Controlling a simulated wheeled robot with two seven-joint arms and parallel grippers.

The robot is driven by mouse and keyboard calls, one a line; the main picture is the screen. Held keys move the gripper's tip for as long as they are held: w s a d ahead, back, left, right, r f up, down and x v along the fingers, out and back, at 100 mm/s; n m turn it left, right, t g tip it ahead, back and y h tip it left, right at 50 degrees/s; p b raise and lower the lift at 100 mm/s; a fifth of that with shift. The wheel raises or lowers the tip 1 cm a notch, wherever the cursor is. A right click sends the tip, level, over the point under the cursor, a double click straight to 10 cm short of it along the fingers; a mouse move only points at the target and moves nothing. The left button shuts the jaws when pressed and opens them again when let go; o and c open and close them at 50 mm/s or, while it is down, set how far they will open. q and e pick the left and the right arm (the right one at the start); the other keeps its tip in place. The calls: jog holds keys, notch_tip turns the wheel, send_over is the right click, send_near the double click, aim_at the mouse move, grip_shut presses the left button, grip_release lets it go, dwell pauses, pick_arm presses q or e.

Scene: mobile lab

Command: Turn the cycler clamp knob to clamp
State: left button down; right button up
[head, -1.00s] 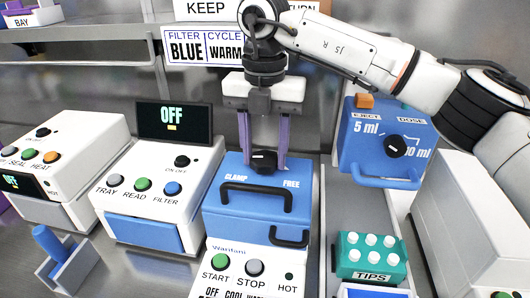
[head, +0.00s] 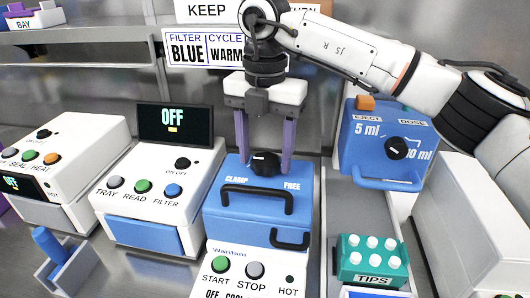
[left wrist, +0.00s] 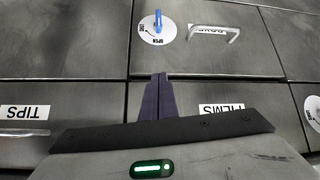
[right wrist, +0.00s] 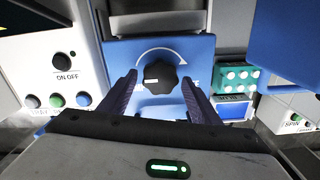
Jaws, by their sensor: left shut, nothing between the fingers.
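The black clamp knob (head: 265,163) is on top of the blue cycler lid (head: 232,185), between the CLAMP label at left and the FREE label at right. Its white mark lies on its left side, toward CLAMP. My right gripper (head: 264,166) points down with one finger on each side of the knob. In the right wrist view the knob (right wrist: 160,76) sits between the open fingers (right wrist: 160,80), with gaps on both sides. My left gripper (left wrist: 161,78) shows only in the left wrist view, shut and empty before grey drawer fronts.
Left of the cycler stands a white reader (head: 163,182) with a dark OFF screen (head: 173,122). To the right are a blue pipette unit (head: 385,140) and a teal TIPS box (head: 371,257). A black lid handle (head: 255,192) is in front of the knob.

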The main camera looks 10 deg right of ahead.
aim_at(265, 160)
dwell(0.3)
notch_tip(265, 160, up, 10)
jog(key=shift+r, duration=0.15)
dwell(0.5)
